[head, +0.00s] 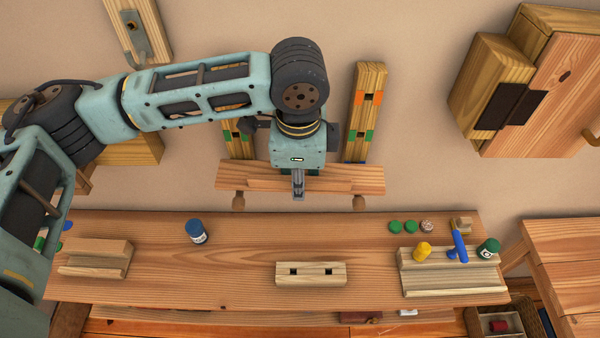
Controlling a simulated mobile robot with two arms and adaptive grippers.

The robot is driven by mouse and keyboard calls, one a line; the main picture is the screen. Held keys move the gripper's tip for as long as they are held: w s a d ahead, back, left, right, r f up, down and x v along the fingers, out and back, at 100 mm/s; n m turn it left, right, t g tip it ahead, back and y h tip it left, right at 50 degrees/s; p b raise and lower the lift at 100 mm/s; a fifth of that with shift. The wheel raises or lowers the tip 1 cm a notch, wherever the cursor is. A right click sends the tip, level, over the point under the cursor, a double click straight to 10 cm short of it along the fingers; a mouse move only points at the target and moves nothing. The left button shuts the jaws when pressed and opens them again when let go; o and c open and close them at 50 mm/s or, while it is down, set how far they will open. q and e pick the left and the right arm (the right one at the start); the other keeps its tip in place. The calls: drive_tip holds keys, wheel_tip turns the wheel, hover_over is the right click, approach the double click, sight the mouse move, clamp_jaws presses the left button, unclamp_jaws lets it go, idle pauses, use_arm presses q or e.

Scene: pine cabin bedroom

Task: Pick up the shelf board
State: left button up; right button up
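The shelf board (345,178) is a long pinkish-brown plank near the wall, beyond the workbench. It lies level across two round wooden pegs (238,202), one below each end. My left gripper (298,187) comes down over the middle of the board, with a grey finger in front of its front edge. The wrist hides the board's middle back part. A second finger is not clearly visible, so I cannot tell whether the gripper is closed on the board. My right gripper is out of view.
Two wall uprights (365,105) with orange and green marks stand behind the board. The workbench (240,275) holds a blue jar (196,231), a block with two square holes (311,274), and a right-hand wooden holder (450,280). A cabinet (540,85) hangs at right.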

use_arm(q)
drive_tip(key=shift+s, duration=0.1)
drive_tip(key=shift+c, duration=0.7)
clamp_jaws()
drive_tip(key=shift+r, duration=0.1)
drive_tip(key=shift+d+r+b, duration=0.1)
drive_tip(key=shift+b, duration=0.3)
wheel_tip(320, 180, up, 6)
drive_tip(key=s+r+b, duration=0.1)
drive_tip(key=b, duration=0.1)
drive_tip(key=s+b, duration=0.3)
drive_tip(key=s, duration=1.6)
drive_tip(key=shift+f+b, duration=0.15)
drive_tip(key=shift+b, duration=0.2)
